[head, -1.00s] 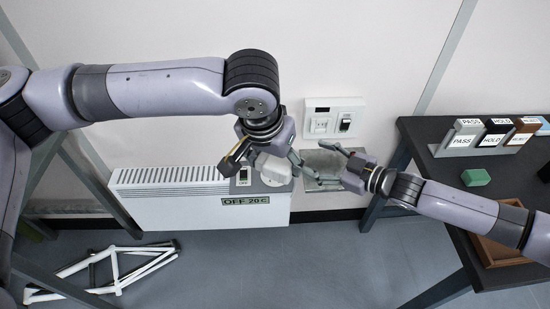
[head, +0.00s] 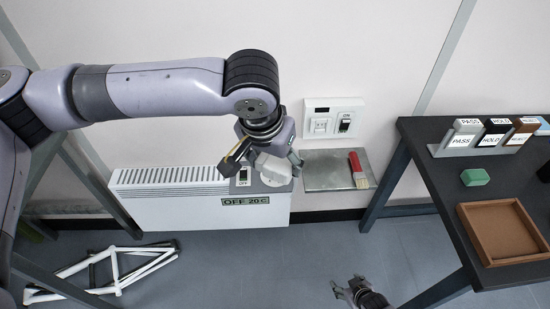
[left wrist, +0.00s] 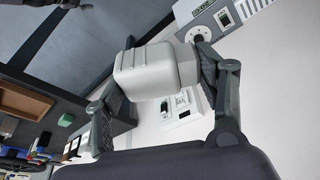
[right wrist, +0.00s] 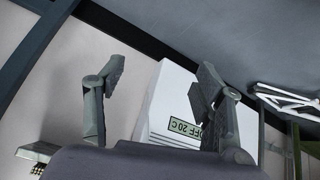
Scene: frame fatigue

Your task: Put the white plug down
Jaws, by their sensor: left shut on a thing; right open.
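The white plug (head: 271,170) is in my left gripper (head: 268,158), in front of the heater's right end. The left wrist view shows the blocky white plug (left wrist: 147,72) between the two fingers, which are shut on it. The grey wall shelf (head: 322,181) is just to the right of the plug, and the plug is not on it. My right gripper (head: 347,290) is open and empty, low over the floor. The right wrist view shows its fingers (right wrist: 160,75) apart with nothing between them.
A red-handled brush (head: 357,168) lies on the shelf's right part. The white heater (head: 165,215) reads "OFF 20 C". A switch panel (head: 333,122) is on the wall above. A dark table (head: 425,150) with a brown tray (head: 468,233) stands right. A white bike frame (head: 100,272) lies on the floor.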

